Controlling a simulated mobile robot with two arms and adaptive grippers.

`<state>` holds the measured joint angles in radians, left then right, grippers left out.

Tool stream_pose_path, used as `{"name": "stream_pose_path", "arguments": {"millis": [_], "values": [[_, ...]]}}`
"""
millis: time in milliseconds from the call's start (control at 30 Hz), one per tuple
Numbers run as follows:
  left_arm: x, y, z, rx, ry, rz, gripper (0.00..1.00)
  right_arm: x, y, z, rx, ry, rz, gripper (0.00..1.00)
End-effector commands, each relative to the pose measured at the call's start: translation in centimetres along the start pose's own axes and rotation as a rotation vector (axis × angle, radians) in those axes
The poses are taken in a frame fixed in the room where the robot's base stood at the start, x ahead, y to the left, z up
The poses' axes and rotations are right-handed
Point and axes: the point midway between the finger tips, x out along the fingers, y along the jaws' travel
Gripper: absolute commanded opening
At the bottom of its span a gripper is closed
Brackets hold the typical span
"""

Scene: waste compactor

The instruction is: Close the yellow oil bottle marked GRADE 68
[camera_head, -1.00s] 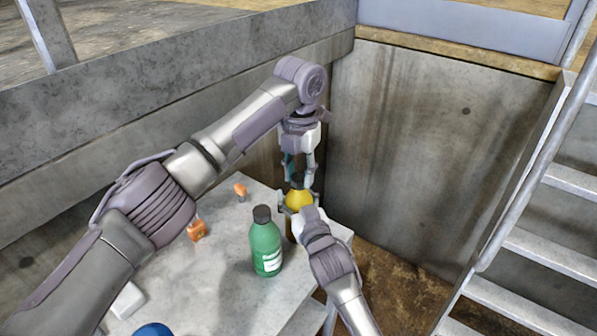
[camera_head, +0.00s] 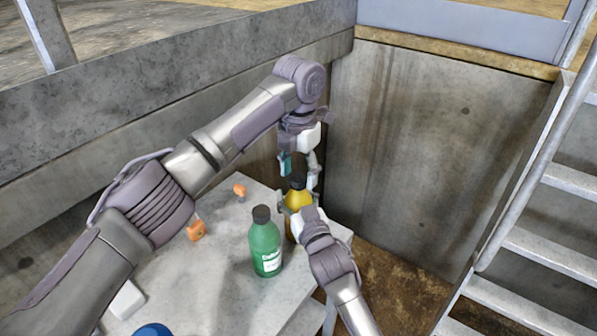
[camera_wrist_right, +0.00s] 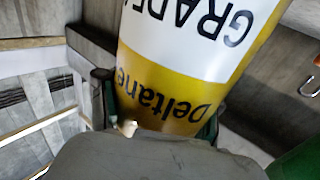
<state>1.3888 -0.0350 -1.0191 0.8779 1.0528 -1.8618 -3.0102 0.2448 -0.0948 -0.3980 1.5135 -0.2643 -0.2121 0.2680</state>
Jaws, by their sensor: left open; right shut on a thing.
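The yellow oil bottle (camera_head: 297,199) stands upright at the far right end of the table, with a black cap (camera_head: 297,181) at its top. My right gripper (camera_head: 300,213) is shut on its body and partly hides it. In the right wrist view the yellow bottle (camera_wrist_right: 165,85) fills the jaws, upside down in the picture, with "GRADE" and "Deltane" readable; the number is out of view. My left gripper (camera_head: 300,171) points down over the cap, its fingers open and spread either side of the bottle's top. Whether they touch the cap cannot be told.
A green bottle (camera_head: 265,245) with a black cap stands just left of my right gripper. Two small orange pieces (camera_head: 197,231) (camera_head: 239,190) and a blue round thing (camera_head: 152,330) are on the table (camera_head: 215,275). A concrete wall is behind; metal stairs are at right.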

Motion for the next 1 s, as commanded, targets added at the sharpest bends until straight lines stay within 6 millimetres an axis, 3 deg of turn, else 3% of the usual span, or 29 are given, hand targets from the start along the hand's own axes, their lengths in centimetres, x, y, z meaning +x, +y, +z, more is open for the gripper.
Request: {"name": "stream_pose_path", "arguments": {"millis": [300,733,867,1000], "values": [[-3.9,0.0,0.1,0.0,-0.002,0.001,0.61,0.0,0.0,0.1,0.0,-0.002,0.001,0.0],[-4.3,0.0,0.0,-0.031,0.0,0.0,0.56,0.0,0.0,0.1,0.0,-0.002,0.0,0.0],[-4.5,0.0,0.0,-0.171,-0.001,0.0,0.56,0.0,0.0,0.1,0.0,-0.002,0.0,0.0],[-4.7,0.0,0.0,-0.451,-0.002,0.0,0.56,0.0,0.0,0.1,0.0,-0.002,0.0,0.0]]}}
